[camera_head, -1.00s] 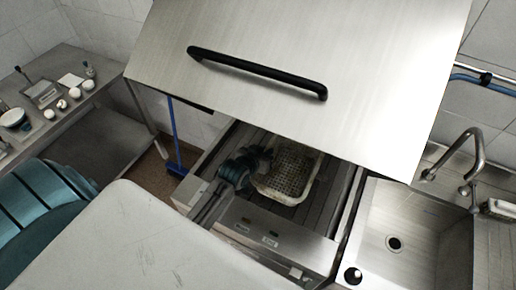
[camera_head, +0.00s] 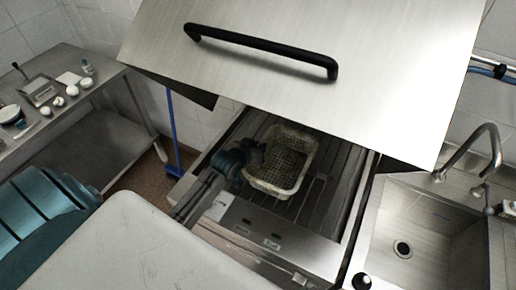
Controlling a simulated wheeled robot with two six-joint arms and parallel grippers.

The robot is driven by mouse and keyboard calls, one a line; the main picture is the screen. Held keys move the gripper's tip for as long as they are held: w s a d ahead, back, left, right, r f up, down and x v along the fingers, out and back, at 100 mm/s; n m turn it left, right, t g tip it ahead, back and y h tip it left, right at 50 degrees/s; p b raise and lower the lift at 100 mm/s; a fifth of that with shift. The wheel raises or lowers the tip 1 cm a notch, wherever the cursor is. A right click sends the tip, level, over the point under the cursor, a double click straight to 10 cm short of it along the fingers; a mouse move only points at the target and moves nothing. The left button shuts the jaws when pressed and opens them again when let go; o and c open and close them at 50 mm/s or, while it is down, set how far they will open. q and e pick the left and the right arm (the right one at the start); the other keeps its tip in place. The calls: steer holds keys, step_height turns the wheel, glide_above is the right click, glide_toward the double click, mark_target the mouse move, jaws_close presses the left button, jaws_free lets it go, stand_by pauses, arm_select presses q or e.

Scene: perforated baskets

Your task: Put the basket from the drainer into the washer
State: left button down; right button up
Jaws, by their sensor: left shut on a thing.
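A white perforated basket (camera_head: 282,160) sits inside the washer (camera_head: 285,231), on the ribbed floor of its bay under the raised steel hood. My left gripper (camera_head: 249,160) is at the basket's left side, shut on its rim; the fingertips are partly hidden by the dark wrist. The basket looks empty and about level. I cannot tell whether it rests fully on the floor of the bay. My right gripper is not in view.
The raised hood (camera_head: 290,110) with its black handle (camera_head: 262,52) hangs over the bay. A sink (camera_head: 425,230) with a tap (camera_head: 478,150) is at the right. A steel side table (camera_head: 97,115) with small items stands at the left, and a blue pole (camera_head: 172,130) is behind.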

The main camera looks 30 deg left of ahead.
arm_select(q)
steer(key=c, duration=1.4)
jaws_free()
steer(key=shift+s+r, duration=0.25)
steer(key=shift+s, duration=0.2)
steer(key=b+v, duration=0.2)
steer(key=v, duration=0.9)
steer(key=shift+b, duration=0.3)
